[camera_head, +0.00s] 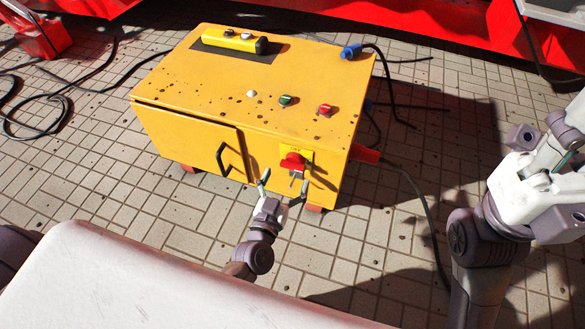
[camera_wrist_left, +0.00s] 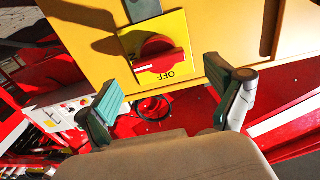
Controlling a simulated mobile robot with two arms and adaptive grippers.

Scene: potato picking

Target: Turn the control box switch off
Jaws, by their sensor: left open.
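The yellow control box (camera_head: 190,135) stands on the tiled floor. Its red rotary switch (camera_head: 293,162) sits on a yellow plate on the front face, right of the door handle. In the left wrist view the red switch knob (camera_wrist_left: 158,56) lies ahead, with an upside-down "OFF" label beside it. The knob's bar looks roughly crosswise in that view. My left gripper (camera_head: 284,187) is open just in front of and below the switch. Its two teal-padded fingers (camera_wrist_left: 165,92) are spread, with nothing between them. They appear apart from the knob.
A black door handle (camera_head: 224,160) is left of the switch. A green button (camera_head: 287,100) and a red button (camera_head: 325,109) are on top, with a yellow pendant (camera_head: 235,41). Black cables (camera_head: 40,122) lie on the floor. My right arm is at the right.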

